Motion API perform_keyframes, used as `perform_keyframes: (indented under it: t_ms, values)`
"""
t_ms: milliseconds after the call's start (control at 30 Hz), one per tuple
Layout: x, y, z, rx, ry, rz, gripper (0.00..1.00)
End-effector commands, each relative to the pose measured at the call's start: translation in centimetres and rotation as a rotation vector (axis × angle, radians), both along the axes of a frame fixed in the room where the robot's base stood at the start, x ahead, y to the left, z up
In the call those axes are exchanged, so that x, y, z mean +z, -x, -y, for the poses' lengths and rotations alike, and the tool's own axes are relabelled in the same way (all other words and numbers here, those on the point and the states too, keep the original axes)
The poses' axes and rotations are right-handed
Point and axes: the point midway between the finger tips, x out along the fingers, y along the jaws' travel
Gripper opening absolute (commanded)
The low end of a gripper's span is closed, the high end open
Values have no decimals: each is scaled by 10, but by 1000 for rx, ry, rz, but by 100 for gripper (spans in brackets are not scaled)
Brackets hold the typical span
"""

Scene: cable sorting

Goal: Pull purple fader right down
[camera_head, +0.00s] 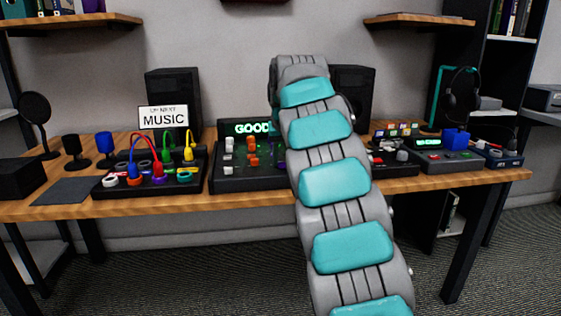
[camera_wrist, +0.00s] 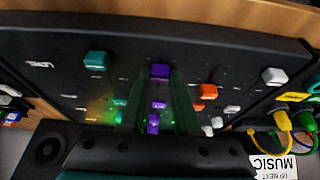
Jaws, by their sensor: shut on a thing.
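The purple fader cap (camera_wrist: 160,71) stands on the black mixer panel (camera_wrist: 213,48), near the top middle of the wrist view. My gripper (camera_wrist: 160,76) has its dark green fingers on either side of this cap and is shut on it. Smaller purple knobs (camera_wrist: 153,124) sit in line below the cap, between and beyond the fingers. In the head view the mixer (camera_head: 235,184) stands at the middle of the desk. My arm covers its right part there, so the gripper and the held fader are hidden in that view.
A teal fader (camera_wrist: 96,60) is left of the gripper; an orange knob (camera_wrist: 208,91) and a white fader (camera_wrist: 274,75) are right. A patch box with coloured cables (camera_head: 150,185) stands left of the mixer. Small devices (camera_head: 440,160) stand to its right. Two black speakers stand behind.

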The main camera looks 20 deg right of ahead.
Motion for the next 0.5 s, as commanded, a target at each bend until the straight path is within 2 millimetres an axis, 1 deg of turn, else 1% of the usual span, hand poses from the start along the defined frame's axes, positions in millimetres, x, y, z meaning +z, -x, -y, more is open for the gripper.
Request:
perform_keyframes:
  t_ms: [33, 133, 433, 467, 500]
  values:
    - [-2, 5, -2, 0, 1, 3, 0]
    - [-1, 10, -4, 1, -1, 4, 0]
    - [1, 11, -4, 1, -1, 4, 0]
    - [1, 11, -4, 1, -1, 4, 32]
    - [1, 11, -3, 1, -1, 4, 37]
